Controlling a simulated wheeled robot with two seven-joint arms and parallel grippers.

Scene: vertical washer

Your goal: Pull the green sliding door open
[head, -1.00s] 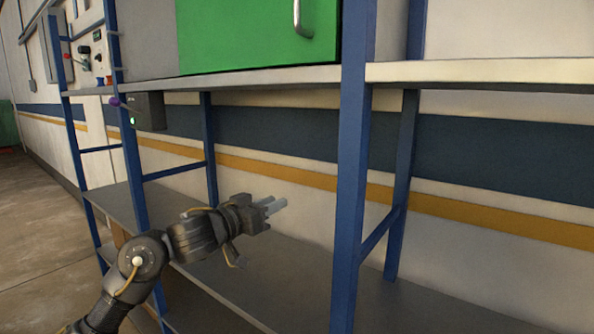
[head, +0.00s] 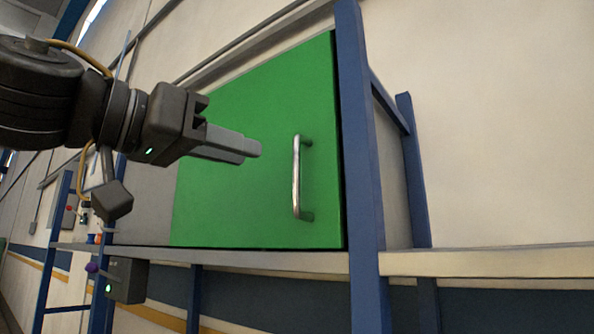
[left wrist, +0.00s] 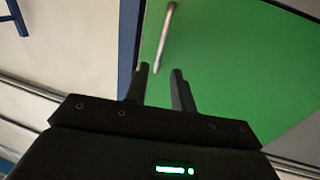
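The green sliding door (head: 245,205) fills the middle of the head view, its right edge close beside a blue post, with a narrow dark gap there. It carries a vertical silver bar handle (head: 297,178) near its right edge. My left gripper (head: 252,150) comes in from the left, in front of the door, its fingertips to the left of the handle and apart from it. In the left wrist view, the two fingers (left wrist: 160,78) are spread with an empty gap between them. The handle (left wrist: 166,32) shows beyond the fingertips on the green door (left wrist: 235,65). My right gripper is not in view.
A blue post (head: 360,170) stands right of the door. A pale shelf edge (head: 270,259) runs below it. A dark box with a green light (head: 127,281) hangs below the shelf at the left. The wall right of the frame is bare.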

